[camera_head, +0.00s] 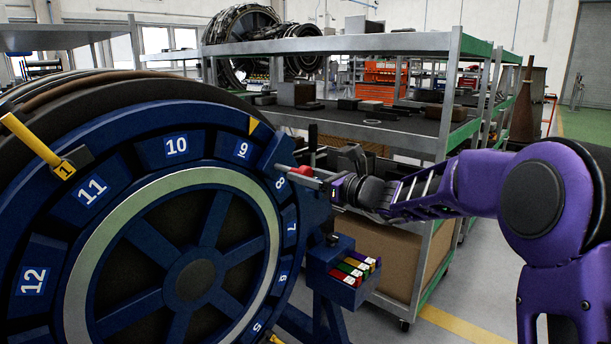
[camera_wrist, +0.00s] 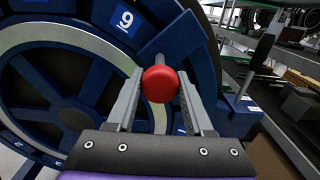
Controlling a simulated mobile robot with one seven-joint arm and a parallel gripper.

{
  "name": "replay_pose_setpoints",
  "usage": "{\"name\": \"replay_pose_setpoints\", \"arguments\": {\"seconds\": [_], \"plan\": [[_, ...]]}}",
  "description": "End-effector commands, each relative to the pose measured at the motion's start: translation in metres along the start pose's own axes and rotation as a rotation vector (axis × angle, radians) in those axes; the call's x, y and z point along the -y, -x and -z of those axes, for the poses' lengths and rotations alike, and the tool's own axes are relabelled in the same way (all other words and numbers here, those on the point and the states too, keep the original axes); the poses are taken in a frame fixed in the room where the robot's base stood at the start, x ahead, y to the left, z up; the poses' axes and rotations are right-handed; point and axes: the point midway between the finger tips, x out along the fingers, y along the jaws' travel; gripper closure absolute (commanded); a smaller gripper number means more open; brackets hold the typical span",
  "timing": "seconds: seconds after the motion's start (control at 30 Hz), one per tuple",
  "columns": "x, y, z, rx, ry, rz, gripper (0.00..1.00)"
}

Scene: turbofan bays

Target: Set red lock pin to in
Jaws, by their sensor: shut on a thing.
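The red lock pin (camera_head: 305,171) sticks out from the blue frame at the right edge of the numbered wheel, near the number 8. In the wrist view its round red knob (camera_wrist: 160,84) sits between the two grey fingers, with a grey shaft behind it running toward the wheel. My gripper (camera_head: 317,180) is at the pin and shut on its red knob; it also shows in the wrist view (camera_wrist: 160,95). The blue numbered wheel (camera_head: 176,147) fills the left side. A yellow pointer (camera_head: 260,127) stands at its rim near the number 9.
A yellow handle marked 1 (camera_head: 45,150) sticks out at the wheel's upper left. A blue holder with coloured blocks (camera_head: 352,268) sits below my gripper. A grey shelf cart (camera_head: 420,145) stands close behind my arm.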

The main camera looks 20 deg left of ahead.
Motion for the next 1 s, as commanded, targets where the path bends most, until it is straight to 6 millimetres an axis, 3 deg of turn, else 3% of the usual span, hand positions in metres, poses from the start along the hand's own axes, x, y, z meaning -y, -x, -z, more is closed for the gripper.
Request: {"name": "replay_pose_setpoints", "arguments": {"seconds": [0.2,0.53,0.57,0.7,1.0], "plan": [[-0.001,-0.032,-0.002,0.002,0.0,-0.002,1.0],[0.0,-0.037,-0.002,0.003,0.001,0.001,1.0],[0.0,-0.037,-0.002,0.003,0.001,0.001,0.45],[0.0,-0.037,-0.002,0.003,0.001,0.001,0.2],[0.0,-0.036,-0.001,0.001,0.001,0.001,0.2]]}}
